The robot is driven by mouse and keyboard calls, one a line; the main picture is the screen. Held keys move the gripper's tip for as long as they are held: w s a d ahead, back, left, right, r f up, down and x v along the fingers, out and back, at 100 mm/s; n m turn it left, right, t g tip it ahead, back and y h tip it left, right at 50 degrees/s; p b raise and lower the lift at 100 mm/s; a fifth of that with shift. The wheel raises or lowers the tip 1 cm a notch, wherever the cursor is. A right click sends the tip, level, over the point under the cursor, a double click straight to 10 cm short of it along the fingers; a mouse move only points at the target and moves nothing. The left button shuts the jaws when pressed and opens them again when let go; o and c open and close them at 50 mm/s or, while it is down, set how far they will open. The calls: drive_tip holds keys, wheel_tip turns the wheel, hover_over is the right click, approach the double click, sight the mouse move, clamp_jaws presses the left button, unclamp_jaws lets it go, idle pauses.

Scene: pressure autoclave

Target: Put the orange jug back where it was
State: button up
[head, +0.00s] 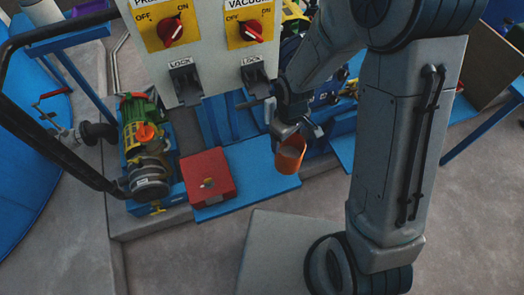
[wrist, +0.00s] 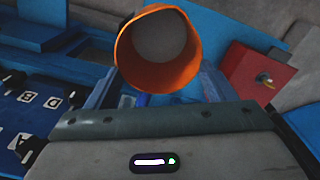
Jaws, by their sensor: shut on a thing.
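The orange jug (head: 290,155) is in my gripper (head: 292,133) in the head view. It hangs just below the fingers, near the right end of a blue platform (head: 262,172). In the wrist view the jug (wrist: 158,50) fills the upper middle, with its round open mouth facing the camera and a grey inside. My gripper (wrist: 160,95) is shut on it; the fingertips are largely hidden behind the jug. I cannot tell whether the jug touches anything below.
A red box (head: 207,178) sits on the platform left of the jug. A pump (head: 146,150) stands further left. A control panel (head: 205,40) with two red knobs and two locks is above. Grey floor (head: 200,255) lies in front.

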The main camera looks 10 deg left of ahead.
drive_tip(key=a+f+p, duration=0.1)
drive_tip(key=a+f, duration=0.6)
drive_tip(key=f, duration=0.1)
drive_tip(key=shift+s+a+f, duration=0.2)
drive_tip(key=shift+s+f, duration=0.05)
drive_tip(key=shift+s, duration=0.05)
drive_tip(key=shift+f, duration=0.1)
drive_tip(key=shift+f, duration=0.15)
drive_tip(key=o, duration=1.8)
drive_tip(key=shift+c, duration=0.2)
wheel_tip(320, 180, up, 12)
drive_tip(key=shift+r+b, duration=0.25)
drive_tip(key=shift+b, duration=0.05)
